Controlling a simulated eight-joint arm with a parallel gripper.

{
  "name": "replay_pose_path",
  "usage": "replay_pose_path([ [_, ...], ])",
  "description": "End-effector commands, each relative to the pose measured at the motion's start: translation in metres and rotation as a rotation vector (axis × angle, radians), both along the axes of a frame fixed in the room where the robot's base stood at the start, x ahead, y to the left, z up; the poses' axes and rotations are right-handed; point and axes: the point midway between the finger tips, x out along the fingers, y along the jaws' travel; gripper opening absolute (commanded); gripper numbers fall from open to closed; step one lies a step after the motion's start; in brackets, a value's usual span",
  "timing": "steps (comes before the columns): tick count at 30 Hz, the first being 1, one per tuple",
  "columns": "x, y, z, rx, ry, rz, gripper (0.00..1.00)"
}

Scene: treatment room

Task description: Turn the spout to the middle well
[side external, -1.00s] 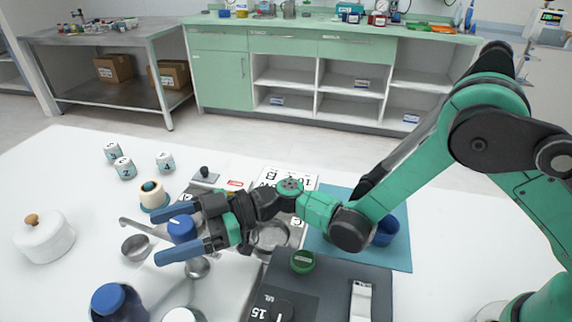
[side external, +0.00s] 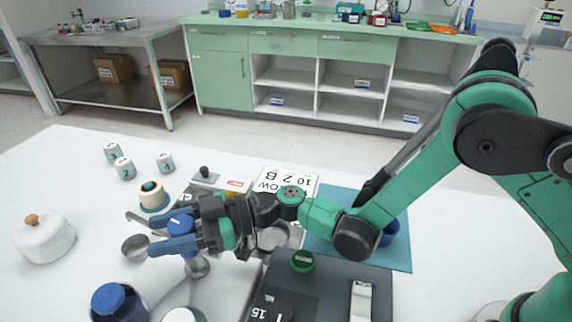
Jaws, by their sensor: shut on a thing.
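My gripper (side external: 160,231) has its blue fingers closed around a blue knob (side external: 181,223), the cap of the spout's post. The thin metal spout (side external: 137,217) sticks out to the left behind the fingers; its inner part is hidden by the gripper. A round metal well (side external: 134,248) lies just left of the fingertips. A second metal well (side external: 198,268) sits below and right of the knob. A larger metal bowl (side external: 273,237) shows behind the wrist. I cannot tell which well lies under the spout tip.
A white lidded pot (side external: 44,240) and a blue-topped jar (side external: 112,300) stand to the left and front. Small numbered jars (side external: 124,168) stand further back. A dark panel (side external: 325,287) lies at right front.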

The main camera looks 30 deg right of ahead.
Motion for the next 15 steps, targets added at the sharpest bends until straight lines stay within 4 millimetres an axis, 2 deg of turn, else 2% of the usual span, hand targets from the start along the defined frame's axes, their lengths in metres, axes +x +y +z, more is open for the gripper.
replay_pose_path([
  [7, 0.0026, -0.0002, 0.0000, 0.000, 0.000, -0.228, 0.00],
  [15, 0.0050, -0.0021, -0.0001, 0.000, 0.000, -0.309, 0.00],
])
